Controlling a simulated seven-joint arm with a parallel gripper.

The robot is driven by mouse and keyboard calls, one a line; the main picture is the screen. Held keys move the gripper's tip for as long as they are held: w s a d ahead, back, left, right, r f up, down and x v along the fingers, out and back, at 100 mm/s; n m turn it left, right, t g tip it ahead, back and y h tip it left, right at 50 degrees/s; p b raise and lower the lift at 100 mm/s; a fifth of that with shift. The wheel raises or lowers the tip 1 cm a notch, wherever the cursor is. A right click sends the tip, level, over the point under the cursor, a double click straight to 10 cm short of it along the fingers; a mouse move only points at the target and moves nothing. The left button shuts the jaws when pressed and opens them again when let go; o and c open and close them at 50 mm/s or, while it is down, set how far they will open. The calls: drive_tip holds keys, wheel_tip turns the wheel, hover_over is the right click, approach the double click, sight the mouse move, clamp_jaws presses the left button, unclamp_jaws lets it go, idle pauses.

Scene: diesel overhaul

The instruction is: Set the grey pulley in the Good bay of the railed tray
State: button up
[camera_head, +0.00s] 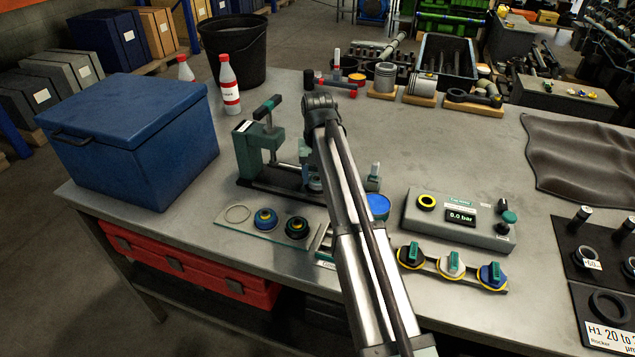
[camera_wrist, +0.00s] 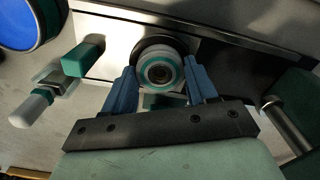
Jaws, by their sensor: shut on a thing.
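My gripper (camera_wrist: 161,74) shows in the wrist view with its two blue fingers on either side of a round, grey-rimmed pulley (camera_wrist: 159,57) with a teal ring and a dark centre. It is shut on this pulley, which sits in front of a dark round part and a pale metal plate of the green bench fixture. I cannot tell whether the pulley touches the fixture. In the head view my arm hides most of the gripper and the pulley. The railed tray (camera_head: 325,264) is mostly hidden behind my arm at the bench's front edge; only its left end and part of a label show.
A blue disc (camera_head: 378,206), a control box (camera_head: 459,219) and three knobs (camera_head: 451,264) are to the right. A blue chest (camera_head: 135,140) stands left.

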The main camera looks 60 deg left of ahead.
sight(318, 178)
drive_tip(key=shift+c, duration=1.2)
drive_tip(key=shift+r, duration=0.1)
drive_tip(key=shift+r, duration=2.15)
